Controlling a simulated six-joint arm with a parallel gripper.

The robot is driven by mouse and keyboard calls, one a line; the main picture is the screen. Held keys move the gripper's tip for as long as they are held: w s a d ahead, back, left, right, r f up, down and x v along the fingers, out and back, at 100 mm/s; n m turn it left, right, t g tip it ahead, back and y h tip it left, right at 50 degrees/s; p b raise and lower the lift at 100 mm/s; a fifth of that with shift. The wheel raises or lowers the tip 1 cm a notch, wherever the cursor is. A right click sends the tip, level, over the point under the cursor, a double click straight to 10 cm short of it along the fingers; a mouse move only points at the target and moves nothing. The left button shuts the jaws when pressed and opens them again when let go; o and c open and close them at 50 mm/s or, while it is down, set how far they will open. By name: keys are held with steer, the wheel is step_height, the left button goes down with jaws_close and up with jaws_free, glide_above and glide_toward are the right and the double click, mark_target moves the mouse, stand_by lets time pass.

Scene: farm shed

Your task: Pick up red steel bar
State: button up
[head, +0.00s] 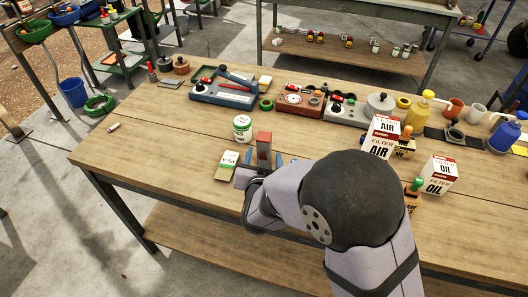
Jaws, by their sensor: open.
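The red steel bar (264,139) stands upright on the wooden workbench (140,145), near its front middle. Its top is red and its lower part looks darker. My gripper (263,160) is at the bar, with a blue finger showing on each side of it. The jaws are open, and the bar appears to be between or just beyond them. The bar's foot is hidden behind my gripper, so I cannot tell whether the fingers touch it.
A green-and-white tin (242,128) and a box with a green label (227,165) stand close on the left. Filter boxes (382,136) and (439,175) stand right of my arm. Machines and bottles line the back. The bench's left part is mostly clear.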

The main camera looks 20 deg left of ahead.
mark_target(262, 141)
steer(key=shift+a+r+t+h+b, duration=0.25)
steer(key=shift+a+t, duration=0.2)
steer(key=shift+t, duration=0.65)
steer(key=shift+s+r+n+t+h+b, duration=0.15)
steer(key=shift+s+r+t+h, duration=0.1)
steer(key=shift+r+t, duration=0.3)
steer(key=shift+s+r+n+t+h+b, duration=0.2)
steer(key=shift+r+t, duration=0.15)
steer(key=shift+t, duration=0.3)
steer(key=shift+w+a+p, duration=0.1)
steer(key=shift+w+p, duration=0.25)
steer(key=shift+w, duration=0.55)
steer(key=shift+w+a+f+p, duration=0.15)
steer(key=shift+w+p, duration=0.2)
steer(key=shift+w, duration=0.55)
steer(key=shift+w+a+f+p, duration=0.15)
steer(key=shift+w+p, duration=0.2)
steer(key=shift+w, duration=0.55)
steer(key=shift+w+a+f+p, duration=0.15)
steer(key=shift+w+p, duration=0.2)
steer(key=shift+w, duration=0.55)
steer(key=shift+r, duration=0.15)
jaws_close()
